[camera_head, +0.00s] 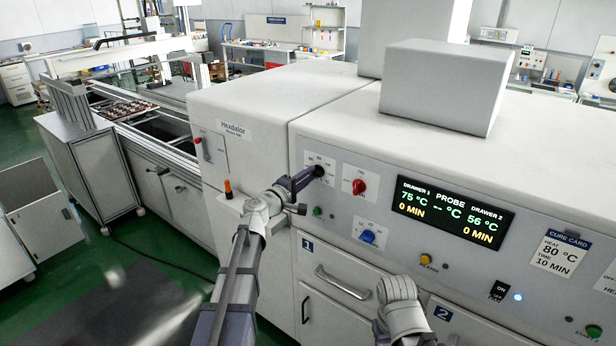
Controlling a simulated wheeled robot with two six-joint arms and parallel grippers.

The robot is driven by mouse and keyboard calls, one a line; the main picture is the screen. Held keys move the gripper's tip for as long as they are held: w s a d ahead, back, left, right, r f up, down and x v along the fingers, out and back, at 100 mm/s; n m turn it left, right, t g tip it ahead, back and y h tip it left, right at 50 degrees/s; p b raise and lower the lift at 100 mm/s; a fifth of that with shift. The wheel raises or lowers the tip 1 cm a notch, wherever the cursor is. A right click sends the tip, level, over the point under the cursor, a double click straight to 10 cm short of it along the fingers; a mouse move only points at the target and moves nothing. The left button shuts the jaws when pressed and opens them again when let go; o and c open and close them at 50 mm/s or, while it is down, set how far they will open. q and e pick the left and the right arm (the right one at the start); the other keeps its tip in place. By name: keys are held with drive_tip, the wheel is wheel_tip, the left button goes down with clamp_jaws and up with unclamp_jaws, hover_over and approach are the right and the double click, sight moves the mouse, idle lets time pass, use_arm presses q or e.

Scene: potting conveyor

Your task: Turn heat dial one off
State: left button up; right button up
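My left gripper (305,178) reaches from the lower left to the front panel of the white machine. Its dark fingertips are at a dark round dial (319,171) on a small white label plate, and partly cover it. I cannot tell whether the fingers are closed around the dial or only touch it. A red dial (358,187) sits just right of it, and a blue dial (367,236) lower down. The plate lettering is too small to read, so which is heat dial one is unclear. My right arm's end (400,306) is low before the drawers; its fingers are not visible.
A display (453,213) reads drawer 1 at 75 °C, drawer 2 at 56 °C, both 0 MIN. A cure card (559,255) says 80 °C, 10 MIN. Drawer 1's handle (342,283) juts out below the dials. A yellow button (425,259) and a switch (499,290) sit rightward.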

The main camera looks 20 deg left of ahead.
use_arm(q)
drive_tip(key=o, duration=0.3)
drive_tip(key=shift+s, duration=0.1)
drive_tip(key=v, duration=0.7)
drive_tip(key=shift+s+a, duration=0.15)
drive_tip(key=shift+s, duration=0.1)
drive_tip(key=s+d+f+m+g+h, duration=0.1)
drive_tip(key=s+d+f+m+g, duration=0.35)
drive_tip(key=d, duration=0.35)
drive_tip(key=s+d+f+m+g, duration=0.3)
drive_tip(key=s+d+f, duration=0.15)
drive_tip(key=d, duration=0.25)
drive_tip(key=s+d+f+m+g+h, duration=0.1)
drive_tip(key=s+d+f+m+g, duration=0.25)
drive_tip(key=d+f, duration=0.35)
drive_tip(key=s+f+m+g+y, duration=0.2)
drive_tip(key=s+y, duration=0.1)
drive_tip(key=s, duration=0.2)
drive_tip(key=s+a+f+m+g+y+b, duration=0.1)
drive_tip(key=s+f+m+g+y, duration=0.1)
drive_tip(key=s, duration=0.3)
drive_tip(key=s+f+m+g+y, duration=0.2)
drive_tip(key=s+f+m+y, duration=0.1)
drive_tip(key=s, duration=0.3)
drive_tip(key=shift+a+f+y, duration=0.1)
drive_tip(key=shift+a+y, duration=0.05)
drive_tip(key=shift+y, duration=0.65)
